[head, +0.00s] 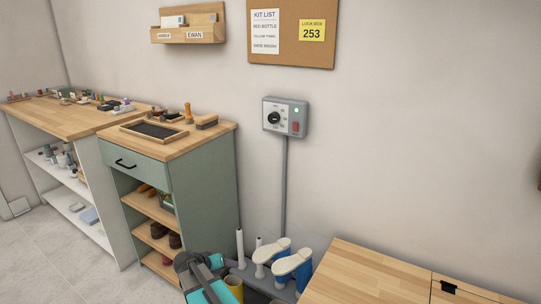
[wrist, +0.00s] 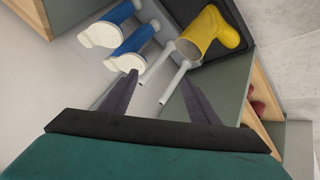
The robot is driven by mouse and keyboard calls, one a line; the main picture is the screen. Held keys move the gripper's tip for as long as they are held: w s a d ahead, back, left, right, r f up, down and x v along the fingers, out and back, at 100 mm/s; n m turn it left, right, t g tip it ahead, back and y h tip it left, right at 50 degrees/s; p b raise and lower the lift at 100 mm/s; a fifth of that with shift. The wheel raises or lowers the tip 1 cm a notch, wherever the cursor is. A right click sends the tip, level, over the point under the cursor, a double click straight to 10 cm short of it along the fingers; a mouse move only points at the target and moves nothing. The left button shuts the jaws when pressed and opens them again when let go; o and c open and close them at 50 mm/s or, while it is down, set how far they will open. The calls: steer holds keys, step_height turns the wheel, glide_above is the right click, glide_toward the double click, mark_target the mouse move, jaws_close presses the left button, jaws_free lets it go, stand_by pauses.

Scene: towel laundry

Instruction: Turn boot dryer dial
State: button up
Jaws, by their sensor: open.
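The boot dryer's control box (head: 285,116) is a grey box on the wall, with a black round dial (head: 274,118), a red switch (head: 295,127) and a lit green lamp. A grey conduit runs down from it to the boot dryer. Blue boots with white soles (head: 292,263) sit upside down on the dryer's tubes; they also show in the wrist view (wrist: 128,48). My gripper (wrist: 158,85) is open and empty, above the dryer's bare tubes (wrist: 172,82) and well below the dial. In the head view my arm's end is at the bottom, with its fingertips unclear.
A yellow boot (wrist: 212,32) lies beside the dryer. A green cabinet (head: 205,185) with shelves stands left of it, and a wooden bench (head: 370,275) stands to the right. The wall around the control box is clear below the cork board (head: 290,50).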

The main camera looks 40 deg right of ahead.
steer(key=w+d+r+m+t+h, duration=0.1)
steer(key=w+d+r, duration=0.1)
steer(key=d+r, duration=0.3)
steer(key=w+d+r+m+h, duration=0.1)
steer(key=w+d+r, duration=0.2)
steer(key=r, duration=0.5)
steer(key=m+t+h+p, duration=0.1)
steer(key=m+h+p, duration=0.2)
steer(key=m+h, duration=0.35)
glide_toward(271, 119)
steer(key=v, duration=0.5)
steer(key=shift+s+f+n+h, duration=0.2)
steer(key=shift+f+n+h, duration=0.05)
steer(key=shift+f, duration=0.15)
steer(key=shift+p+x, duration=0.5)
steer(key=shift+x, duration=6.35)
steer(key=shift+w+a, duration=0.1)
steer(key=shift+w, duration=0.05)
